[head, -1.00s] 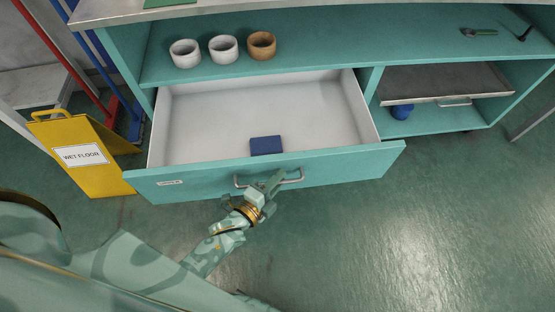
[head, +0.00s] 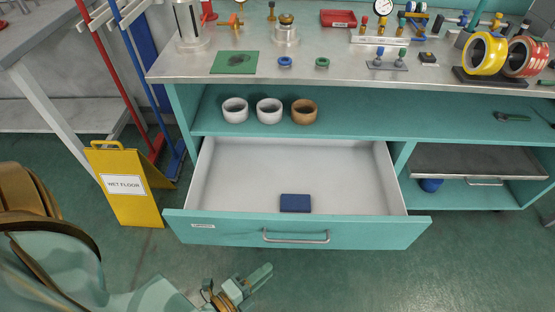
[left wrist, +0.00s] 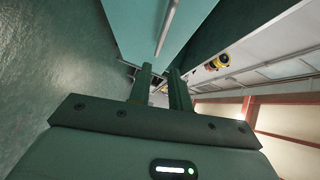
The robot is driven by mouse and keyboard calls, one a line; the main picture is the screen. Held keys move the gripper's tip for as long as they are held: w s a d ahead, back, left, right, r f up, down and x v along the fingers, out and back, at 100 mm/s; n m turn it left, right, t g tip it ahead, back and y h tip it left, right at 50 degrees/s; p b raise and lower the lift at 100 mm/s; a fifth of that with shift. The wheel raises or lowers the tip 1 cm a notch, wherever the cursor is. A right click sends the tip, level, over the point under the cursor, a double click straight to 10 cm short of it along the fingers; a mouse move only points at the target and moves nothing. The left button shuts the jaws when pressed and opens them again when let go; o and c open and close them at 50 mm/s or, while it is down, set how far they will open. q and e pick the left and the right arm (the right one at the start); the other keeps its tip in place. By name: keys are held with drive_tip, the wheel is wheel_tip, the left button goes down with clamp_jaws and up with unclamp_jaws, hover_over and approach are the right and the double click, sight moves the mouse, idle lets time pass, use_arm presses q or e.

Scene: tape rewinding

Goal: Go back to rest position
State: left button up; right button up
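My left gripper (head: 262,278) is low in the head view, in front of the open drawer (head: 190,231) and apart from its metal handle (head: 296,238). In the left wrist view its two fingers (left wrist: 160,72) stand apart with nothing between them. The drawer is pulled out and holds a dark blue box (head: 295,203) near its front wall. My right gripper is not in view.
A yellow wet floor sign (head: 130,200) stands left of the drawer. The metal worktop (head: 180,68) carries yellow tape (head: 484,54), red tape (head: 524,58) and small tools. Several cups stand on the shelf (head: 360,115). The floor at lower right is clear.

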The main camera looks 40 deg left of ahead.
use_arm(q)
drive_tip(key=shift+s+a, duration=0.15)
drive_tip(key=shift+s, duration=0.55)
